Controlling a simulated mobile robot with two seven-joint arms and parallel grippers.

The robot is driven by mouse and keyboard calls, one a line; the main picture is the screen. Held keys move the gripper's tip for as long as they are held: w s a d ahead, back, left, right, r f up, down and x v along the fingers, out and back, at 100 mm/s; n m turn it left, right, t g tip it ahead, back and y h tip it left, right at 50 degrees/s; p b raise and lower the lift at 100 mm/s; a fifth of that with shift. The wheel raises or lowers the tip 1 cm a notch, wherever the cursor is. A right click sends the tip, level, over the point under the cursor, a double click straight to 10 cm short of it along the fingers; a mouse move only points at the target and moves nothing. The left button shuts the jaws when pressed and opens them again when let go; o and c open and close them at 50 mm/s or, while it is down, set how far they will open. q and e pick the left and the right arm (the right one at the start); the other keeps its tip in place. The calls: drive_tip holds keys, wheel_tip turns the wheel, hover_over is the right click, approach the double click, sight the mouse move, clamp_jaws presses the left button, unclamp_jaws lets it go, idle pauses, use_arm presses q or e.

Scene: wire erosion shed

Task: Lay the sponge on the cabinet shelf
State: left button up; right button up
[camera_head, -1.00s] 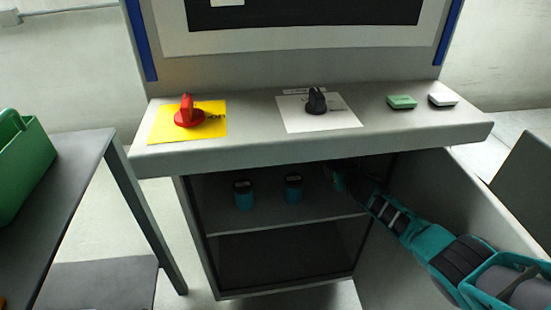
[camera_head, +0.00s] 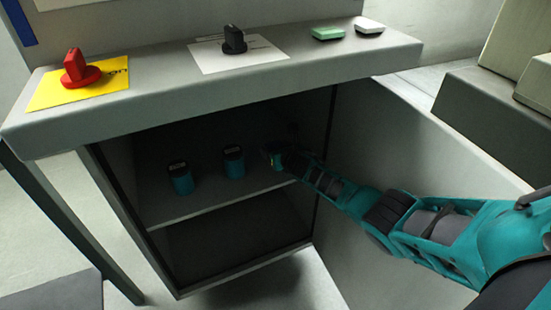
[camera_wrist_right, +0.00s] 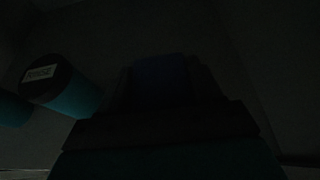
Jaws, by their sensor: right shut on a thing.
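My right gripper (camera_head: 276,156) is inside the open cabinet, over the right part of the upper shelf (camera_head: 205,203). I cannot tell whether the held thing touches the shelf. My left gripper is out of view.
Two teal dark-topped cans (camera_head: 181,178) (camera_head: 233,162) stand left of my gripper. The open cabinet door (camera_head: 420,130) is at right.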

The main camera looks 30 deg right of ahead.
wheel_tip(320, 180, down, 2)
drive_tip(key=shift+b, duration=0.4)
drive_tip(key=shift+f, duration=0.1)
drive_tip(key=shift+f+b, duration=0.55)
drive_tip(key=shift+b, duration=0.15)
drive_tip(key=shift+r, duration=0.1)
drive_tip(key=o, duration=1.1)
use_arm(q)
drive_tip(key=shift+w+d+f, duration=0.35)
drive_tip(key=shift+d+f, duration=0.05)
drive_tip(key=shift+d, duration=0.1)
